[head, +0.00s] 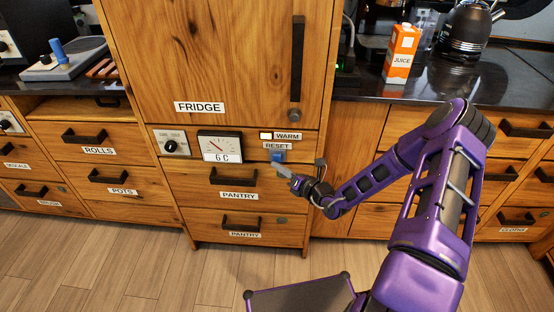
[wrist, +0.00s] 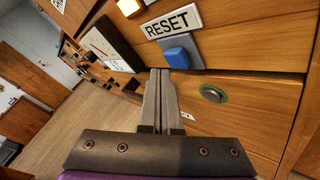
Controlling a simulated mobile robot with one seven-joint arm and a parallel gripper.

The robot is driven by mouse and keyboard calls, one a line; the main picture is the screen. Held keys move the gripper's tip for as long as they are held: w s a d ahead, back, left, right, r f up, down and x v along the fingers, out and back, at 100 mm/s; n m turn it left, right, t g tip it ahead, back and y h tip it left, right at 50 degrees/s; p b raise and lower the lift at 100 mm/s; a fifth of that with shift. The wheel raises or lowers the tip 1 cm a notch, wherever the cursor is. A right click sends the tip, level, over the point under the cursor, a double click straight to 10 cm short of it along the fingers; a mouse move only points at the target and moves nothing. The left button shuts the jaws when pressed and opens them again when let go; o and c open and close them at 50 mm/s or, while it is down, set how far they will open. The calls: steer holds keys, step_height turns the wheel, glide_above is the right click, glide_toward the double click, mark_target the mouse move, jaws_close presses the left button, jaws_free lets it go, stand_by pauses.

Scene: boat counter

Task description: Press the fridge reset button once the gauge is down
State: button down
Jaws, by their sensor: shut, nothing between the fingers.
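The fridge (head: 215,60) is a wooden-fronted cabinet with a closed door and a FRIDGE label. Below it the gauge (head: 220,146) has a white dial with a needle and a readout that looks like "6 C". The blue reset button (head: 277,155) sits under the RESET label, right of the gauge. In the wrist view the reset button (wrist: 177,57) is just beyond my fingertips. My gripper (head: 280,168) is shut and empty, just below the button in the head view. The wrist view shows the closed fingers (wrist: 160,73) pointing at it; I cannot tell whether they touch.
A WARM indicator lamp (head: 266,135) glows pale above RESET. A knob (head: 170,147) is left of the gauge. Pantry drawers (head: 240,196) are shut below. A juice carton (head: 401,54) and a kettle (head: 467,32) stand on the counter at right.

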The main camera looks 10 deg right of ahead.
steer(key=shift+w, duration=0.1)
stand_by(0.6)
steer(key=shift+w+d, duration=0.1)
steer(key=shift+w, duration=0.25)
steer(key=shift+w+d, duration=0.15)
steer(key=shift+w, duration=0.35)
stand_by(0.6)
steer(key=shift+s, duration=0.15)
steer(key=shift+s+a+p, duration=0.25)
steer(key=shift+s+p, duration=0.3)
steer(key=shift+s, duration=0.25)
steer(key=s+p, duration=0.1)
steer(key=s, duration=0.1)
steer(key=s+a+p, duration=0.1)
steer(key=s, duration=0.1)
steer(key=shift+s+a, duration=0.15)
steer(key=shift+s, duration=0.25)
stand_by(0.6)
